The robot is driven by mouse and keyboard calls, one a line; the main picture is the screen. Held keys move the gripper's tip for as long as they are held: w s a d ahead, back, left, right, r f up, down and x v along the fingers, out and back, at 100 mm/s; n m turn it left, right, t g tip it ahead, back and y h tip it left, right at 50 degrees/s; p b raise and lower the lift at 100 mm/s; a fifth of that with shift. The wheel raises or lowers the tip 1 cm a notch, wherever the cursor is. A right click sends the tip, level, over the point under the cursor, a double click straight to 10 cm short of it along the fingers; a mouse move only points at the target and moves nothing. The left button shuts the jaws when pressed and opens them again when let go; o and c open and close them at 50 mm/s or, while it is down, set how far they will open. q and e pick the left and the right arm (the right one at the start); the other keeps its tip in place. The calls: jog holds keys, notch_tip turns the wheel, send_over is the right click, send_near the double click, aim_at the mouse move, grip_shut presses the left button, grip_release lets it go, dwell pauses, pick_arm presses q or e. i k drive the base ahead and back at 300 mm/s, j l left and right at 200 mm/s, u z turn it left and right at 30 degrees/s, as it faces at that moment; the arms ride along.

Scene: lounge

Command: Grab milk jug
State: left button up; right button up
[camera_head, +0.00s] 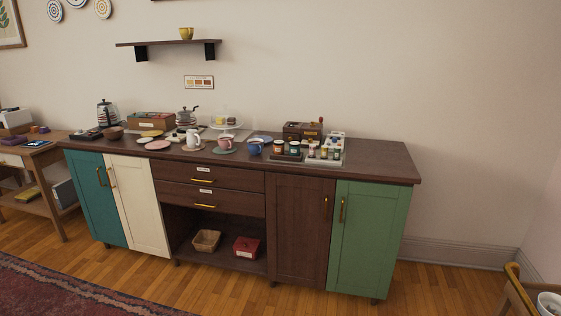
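A small white jug (193,140), which looks like the milk jug, stands upright on the front half of the sideboard top (375,160), left of its middle. A pink cup (226,143) on a saucer and a blue mug (254,148) stand to its right. A grey metal pot (187,116) stands behind it. Neither of my grippers is in view.
Small jars (310,151) on a tray and a wooden box (303,131) stand right of the mugs. The sideboard's right end and the floor (440,288) in front are clear. A chair (518,290) stands lower right.

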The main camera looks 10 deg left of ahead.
aim_at(194, 141)
jog(key=i+j, duration=0.15)
jog(key=i, duration=0.4)
jog(key=i+j+z, duration=0.15)
jog(key=i, duration=0.4)
jog(key=i+j+z, duration=0.2)
jog(key=i+j, duration=0.35)
jog(key=j, duration=0.15)
jog(key=i+j+z, duration=0.1)
jog(key=j, duration=0.3)
jog(key=i+j+z, duration=0.1)
jog(key=j, duration=0.25)
